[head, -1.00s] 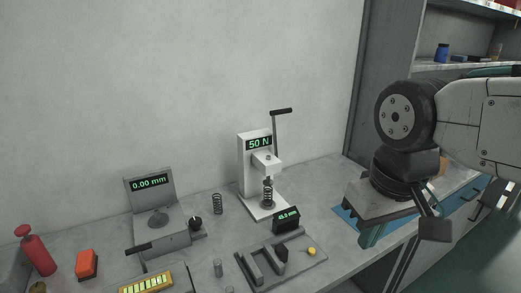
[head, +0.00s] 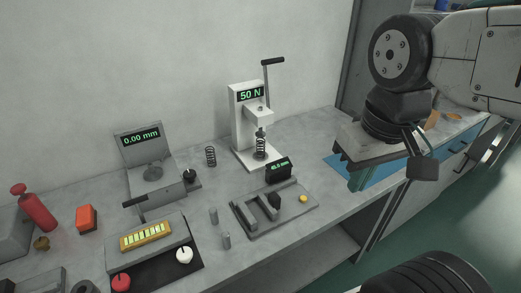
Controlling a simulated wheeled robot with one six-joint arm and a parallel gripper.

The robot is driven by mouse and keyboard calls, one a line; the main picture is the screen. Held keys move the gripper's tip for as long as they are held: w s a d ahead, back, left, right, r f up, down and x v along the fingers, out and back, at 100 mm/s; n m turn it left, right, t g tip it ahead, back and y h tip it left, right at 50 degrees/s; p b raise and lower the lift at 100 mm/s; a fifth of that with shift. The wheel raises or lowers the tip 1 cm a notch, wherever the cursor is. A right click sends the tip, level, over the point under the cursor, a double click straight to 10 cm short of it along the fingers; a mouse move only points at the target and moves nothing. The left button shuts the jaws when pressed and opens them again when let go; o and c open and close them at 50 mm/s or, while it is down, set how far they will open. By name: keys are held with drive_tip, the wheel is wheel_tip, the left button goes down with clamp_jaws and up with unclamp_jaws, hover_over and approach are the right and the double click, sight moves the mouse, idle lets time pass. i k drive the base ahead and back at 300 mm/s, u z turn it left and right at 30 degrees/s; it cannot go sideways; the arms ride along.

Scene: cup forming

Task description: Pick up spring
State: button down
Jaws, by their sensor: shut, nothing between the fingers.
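A dark coil spring (head: 211,156) stands upright on the grey bench, between the 0.00 mm gauge and the press. Another coil spring (head: 260,148) sits upright in the white press (head: 243,128), which reads 50 N. My gripper (head: 362,181) is at the right, over the blue mat, pointing down. It is shut and empty, well to the right of both springs. Its fingertips are partly hard to make out against the mat.
The 0.00 mm gauge (head: 137,143) stands left of the free spring. A grey fixture (head: 260,228) with a small display lies in front of the press. Small grey cylinders (head: 214,216), a yellow-lit panel (head: 146,236) and a red bottle (head: 37,212) stand along the bench.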

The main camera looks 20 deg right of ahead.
sight(259, 151)
drive_tip(key=k, duration=0.45)
drive_tip(key=u, duration=0.85)
drive_tip(key=i, duration=0.7)
drive_tip(key=z, duration=0.55)
